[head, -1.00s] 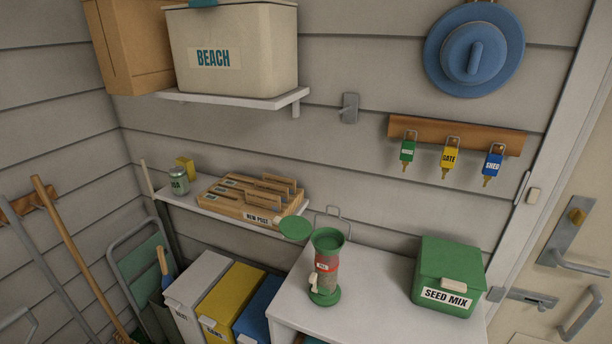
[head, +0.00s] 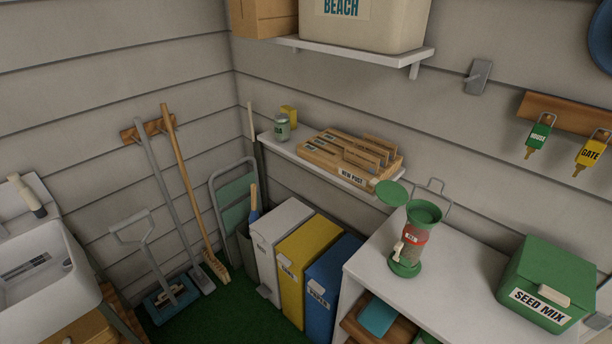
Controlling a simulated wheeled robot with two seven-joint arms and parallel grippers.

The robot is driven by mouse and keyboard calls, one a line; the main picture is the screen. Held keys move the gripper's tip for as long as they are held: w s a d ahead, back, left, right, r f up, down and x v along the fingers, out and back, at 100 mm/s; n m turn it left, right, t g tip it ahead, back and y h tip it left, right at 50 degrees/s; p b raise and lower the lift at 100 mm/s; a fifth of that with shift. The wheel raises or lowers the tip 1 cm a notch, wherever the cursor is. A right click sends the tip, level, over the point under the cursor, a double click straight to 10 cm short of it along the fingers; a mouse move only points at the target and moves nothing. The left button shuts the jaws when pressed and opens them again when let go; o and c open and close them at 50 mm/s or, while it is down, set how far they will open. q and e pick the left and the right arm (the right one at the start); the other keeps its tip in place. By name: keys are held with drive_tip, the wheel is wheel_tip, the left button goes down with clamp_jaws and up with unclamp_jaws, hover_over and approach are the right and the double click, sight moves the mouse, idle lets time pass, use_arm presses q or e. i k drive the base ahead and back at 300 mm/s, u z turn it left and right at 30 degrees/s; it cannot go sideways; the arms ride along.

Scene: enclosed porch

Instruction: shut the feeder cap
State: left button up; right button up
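The bird feeder (head: 413,243) stands upright on the white cabinet top (head: 458,262), right of centre in the head view. It has a green base, a tube with a red label, a green rim at the top and a wire hanger. Its round green cap (head: 390,193) is swung open to the left of the rim, so the top is uncovered. Neither of my grippers shows in the head view.
A green SEED MIX box (head: 548,283) stands on the cabinet to the right. A wall shelf (head: 287,150) with a wooden mail sorter (head: 325,160) is behind and left. Grey, yellow (head: 303,263) and blue bins stand left of the cabinet. A sink (head: 45,275) is far left.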

sight(391, 193)
drive_tip(key=u, duration=0.95)
drive_tip(key=i, duration=1.6)
drive_tip(key=z, duration=3)
drive_tip(key=k, duration=0.5)
drive_tip(key=u, duration=0.7)
drive_tip(key=i, duration=0.55)
